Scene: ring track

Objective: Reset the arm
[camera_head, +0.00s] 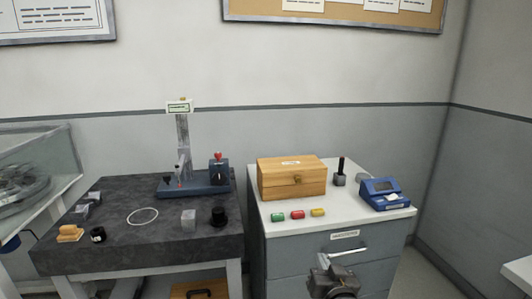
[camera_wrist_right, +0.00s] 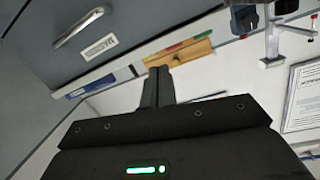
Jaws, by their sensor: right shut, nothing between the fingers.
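My right gripper (camera_head: 335,276) is low in front of the grey drawer cabinet (camera_head: 290,274), close to the drawer handle (camera_head: 345,253) in the head view. In the right wrist view its two dark fingers (camera_wrist_right: 157,78) are together with nothing between them. The drawer handle (camera_wrist_right: 78,27) and its label show at the upper left there, apart from the fingers. My left gripper is in neither view.
The cabinet top holds a wooden box (camera_head: 292,181), small coloured cylinders (camera_head: 298,214) and a blue device (camera_head: 381,192). The dark stone table (camera_head: 120,260) on the left carries a white ring (camera_head: 142,216), a stand (camera_head: 195,188) and small blocks. The drawers look closed.

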